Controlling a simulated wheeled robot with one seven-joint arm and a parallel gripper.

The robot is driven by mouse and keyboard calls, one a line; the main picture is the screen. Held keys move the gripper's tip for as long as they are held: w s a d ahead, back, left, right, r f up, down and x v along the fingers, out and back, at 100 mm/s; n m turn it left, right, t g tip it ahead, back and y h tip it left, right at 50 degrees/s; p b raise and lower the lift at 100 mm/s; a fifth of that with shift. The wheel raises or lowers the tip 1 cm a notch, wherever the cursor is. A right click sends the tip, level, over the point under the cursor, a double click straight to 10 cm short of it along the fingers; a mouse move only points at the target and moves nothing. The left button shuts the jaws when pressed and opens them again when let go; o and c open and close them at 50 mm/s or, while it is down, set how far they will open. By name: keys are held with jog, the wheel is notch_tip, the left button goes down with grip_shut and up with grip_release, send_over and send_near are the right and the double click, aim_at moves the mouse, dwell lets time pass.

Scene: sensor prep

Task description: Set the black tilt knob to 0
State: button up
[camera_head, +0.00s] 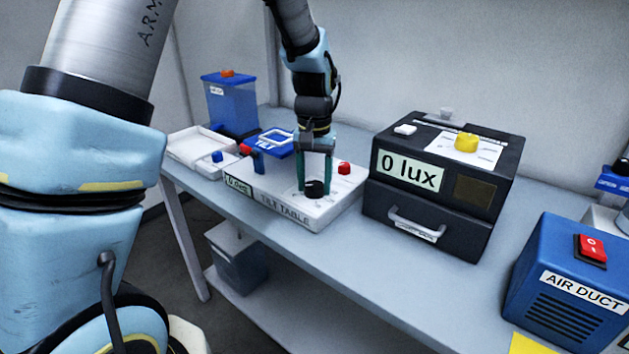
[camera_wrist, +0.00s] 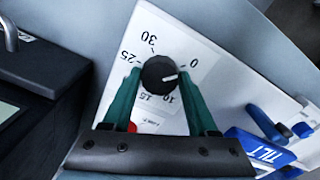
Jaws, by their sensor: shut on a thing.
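The black tilt knob (camera_head: 314,189) sits on the white tilt table panel (camera_head: 280,198). In the wrist view, the knob (camera_wrist: 158,73) stands inside a printed dial. Its white pointer line points right, between the 0 and the 10 marks, closer to the 0. My gripper (camera_head: 314,187) reaches down from above with its green fingers on either side of the knob. In the wrist view, my gripper (camera_wrist: 160,74) is shut on the knob. A small green display (camera_head: 238,187) is on the panel's front; its reading is too small to be sure of.
A red button (camera_head: 344,168) is right of the knob. A blue TILT plate (camera_head: 273,142) is at the panel's back left. A black box showing 0 lux (camera_head: 440,180) stands close on the right. A blue air duct box (camera_head: 570,285) is farther right. The bench front between is clear.

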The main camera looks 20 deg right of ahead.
aim_at(314, 185)
dwell(0.4)
jog(key=o, duration=1.4)
jog(key=shift+c, duration=0.2)
jog(key=shift+r, duration=0.1)
notch_tip(314, 185, up, 11)
jog(key=b, duration=0.1)
jog(key=shift+b, duration=0.35)
jog(key=shift+a+f, duration=0.1)
jog(key=shift+f, duration=0.1)
jog(key=w+a+f+n, duration=0.2)
jog(key=a+f+n, duration=0.15)
jog(key=a, duration=1.05)
jog(key=s+a+f+n, duration=0.1)
jog(key=s+a+f, duration=0.1)
jog(key=a, duration=0.6)
jog(key=s+a+f+n+t, duration=0.1)
jog(key=s+a+f+n, duration=0.1)
jog(key=a, duration=0.6)
jog(key=shift+s+a+f+t, duration=0.25)
jog(key=shift+s+f, duration=0.45)
jog(key=shift+s, duration=0.4)
